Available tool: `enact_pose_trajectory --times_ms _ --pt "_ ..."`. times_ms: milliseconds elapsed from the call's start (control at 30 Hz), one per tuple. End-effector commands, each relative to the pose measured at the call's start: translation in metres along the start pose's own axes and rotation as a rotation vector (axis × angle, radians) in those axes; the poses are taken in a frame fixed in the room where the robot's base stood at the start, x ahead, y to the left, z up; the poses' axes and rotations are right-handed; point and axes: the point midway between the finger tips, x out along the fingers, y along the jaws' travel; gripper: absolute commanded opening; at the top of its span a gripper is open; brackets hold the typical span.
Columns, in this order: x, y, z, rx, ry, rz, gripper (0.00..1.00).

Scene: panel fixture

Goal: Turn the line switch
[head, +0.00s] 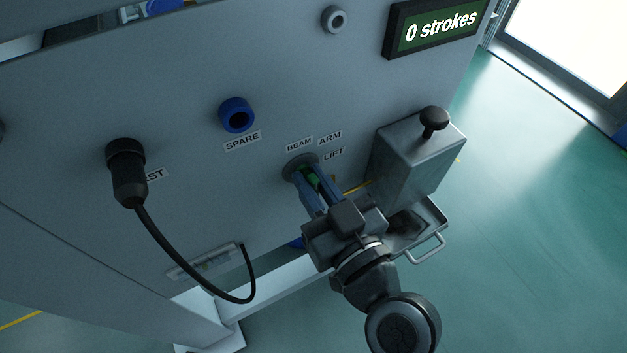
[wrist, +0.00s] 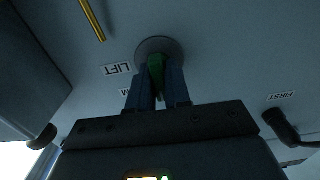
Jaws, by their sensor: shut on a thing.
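The line switch has a green handle (head: 312,183) on a round grey base on the panel, with the labels BEAM, ARM and LIFT around its upper side. In the wrist view the green handle (wrist: 156,66) shows between the fingers, in front of the grey disc (wrist: 158,45). My gripper (head: 318,192) is shut on the green handle, with one blue-grey finger on each side; the fingers also show in the wrist view (wrist: 158,88). The fingers hide part of the handle, and I cannot tell which label it points at.
A grey box with a black knob (head: 434,120) stands right of the switch, above a tray with a handle (head: 428,248). A blue SPARE socket (head: 237,115) and a black plug (head: 126,170) with a hanging cable are to the left. A display (head: 440,28) reads "0 strokes".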

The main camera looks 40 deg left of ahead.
Motion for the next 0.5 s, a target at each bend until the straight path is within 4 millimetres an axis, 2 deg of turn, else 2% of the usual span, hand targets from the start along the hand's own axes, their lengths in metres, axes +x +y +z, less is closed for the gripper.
enact_pose_trajectory --times_ms 267,500 --pt "-0.0005 0.0018 0.0005 0.115 0.001 0.003 0.0" --pt "-0.0005 0.003 0.0006 0.308 0.0 0.003 0.0"
